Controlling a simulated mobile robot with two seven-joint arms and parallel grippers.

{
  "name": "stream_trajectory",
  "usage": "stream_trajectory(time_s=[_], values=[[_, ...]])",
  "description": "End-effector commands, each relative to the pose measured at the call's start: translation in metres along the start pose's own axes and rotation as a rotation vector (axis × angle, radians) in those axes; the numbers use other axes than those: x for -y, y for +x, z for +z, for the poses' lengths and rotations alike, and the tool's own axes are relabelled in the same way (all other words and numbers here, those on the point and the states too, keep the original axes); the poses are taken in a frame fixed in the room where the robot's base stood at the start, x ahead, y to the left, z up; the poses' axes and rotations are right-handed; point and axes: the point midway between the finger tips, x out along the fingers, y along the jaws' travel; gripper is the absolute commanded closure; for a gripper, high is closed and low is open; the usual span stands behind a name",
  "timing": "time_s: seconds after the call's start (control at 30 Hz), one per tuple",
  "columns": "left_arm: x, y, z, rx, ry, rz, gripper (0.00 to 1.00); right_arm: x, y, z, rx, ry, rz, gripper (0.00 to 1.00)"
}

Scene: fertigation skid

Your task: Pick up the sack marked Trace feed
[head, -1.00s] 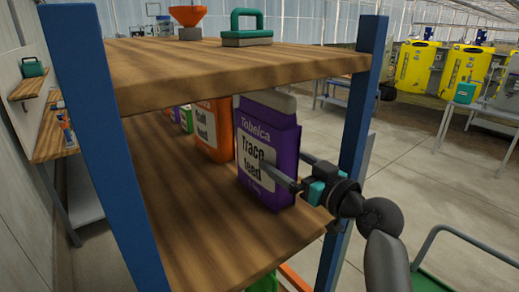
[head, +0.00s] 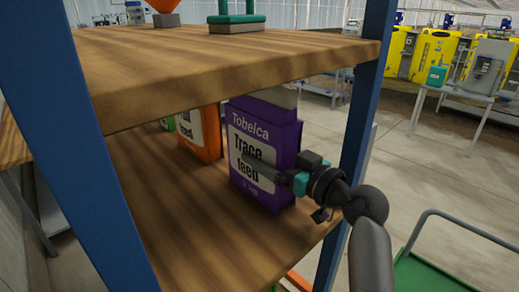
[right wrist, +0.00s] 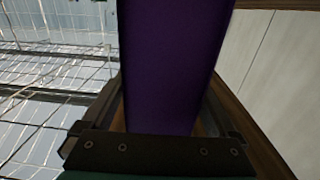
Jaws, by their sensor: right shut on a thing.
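The purple sack marked Trace feed (head: 265,140) is upright on the lower wooden shelf (head: 190,240), near its open right end. Its top has a pale band, partly hidden by the upper board. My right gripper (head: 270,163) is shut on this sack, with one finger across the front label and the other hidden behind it. In the right wrist view the purple sack (right wrist: 170,65) fills the space between the fingers. I cannot tell any gap under the sack. My left gripper is not in view.
An orange sack (head: 208,145) stands just left of the purple one, with a green one (head: 168,124) beyond. The upper shelf board (head: 230,65) is close above. A blue post (head: 363,120) stands right of the sack. A green cart (head: 430,275) is at lower right.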

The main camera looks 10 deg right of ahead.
Motion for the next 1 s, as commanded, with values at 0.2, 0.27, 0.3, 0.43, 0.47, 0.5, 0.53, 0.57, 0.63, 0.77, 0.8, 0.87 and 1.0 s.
stream_trajectory(time_s=[0.2, 0.27, 0.3, 0.43, 0.47, 0.5, 0.53, 0.57, 0.63, 0.77, 0.8, 0.87, 1.0], values=[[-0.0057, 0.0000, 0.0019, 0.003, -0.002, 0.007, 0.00, 0.0002, 0.0004, 0.0004, 0.001, 0.000, -0.001, 0.38], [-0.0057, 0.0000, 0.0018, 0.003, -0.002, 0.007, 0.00, 0.0002, 0.0004, 0.0004, 0.001, 0.000, -0.001, 0.45], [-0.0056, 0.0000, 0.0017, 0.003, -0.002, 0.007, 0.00, 0.0002, 0.0004, 0.0004, 0.001, 0.000, -0.001, 0.49], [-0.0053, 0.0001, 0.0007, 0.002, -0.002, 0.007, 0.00, 0.0002, 0.0005, 0.0005, 0.002, 0.000, -0.001, 0.64], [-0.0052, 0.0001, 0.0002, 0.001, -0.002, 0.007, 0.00, 0.0002, 0.0005, 0.0005, 0.002, 0.000, -0.001, 0.68], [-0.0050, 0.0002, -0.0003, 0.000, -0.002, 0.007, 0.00, 0.0003, 0.0005, 0.0006, 0.002, 0.001, -0.001, 0.72], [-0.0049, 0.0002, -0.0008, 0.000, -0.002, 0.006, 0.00, 0.0003, 0.0005, 0.0006, 0.002, 0.001, -0.001, 0.75], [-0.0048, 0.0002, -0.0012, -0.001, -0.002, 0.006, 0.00, 0.0003, 0.0005, 0.0006, 0.002, 0.001, -0.001, 0.79], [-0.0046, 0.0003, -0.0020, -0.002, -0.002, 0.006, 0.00, 0.0003, 0.0005, 0.0006, 0.002, 0.001, -0.001, 0.87], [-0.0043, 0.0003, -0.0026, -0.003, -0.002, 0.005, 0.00, 0.0003, 0.0006, 0.0007, 0.002, 0.001, -0.001, 1.00], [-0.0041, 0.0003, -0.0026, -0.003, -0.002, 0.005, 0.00, 0.0004, 0.0006, 0.0007, 0.002, 0.001, -0.001, 1.00], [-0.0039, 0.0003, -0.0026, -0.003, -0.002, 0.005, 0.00, 0.0004, 0.0005, -0.0041, -0.010, -0.002, 0.000, 1.00], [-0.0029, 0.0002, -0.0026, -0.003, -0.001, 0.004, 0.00, 0.0003, 0.0005, -0.0040, -0.010, -0.001, 0.000, 1.00]])
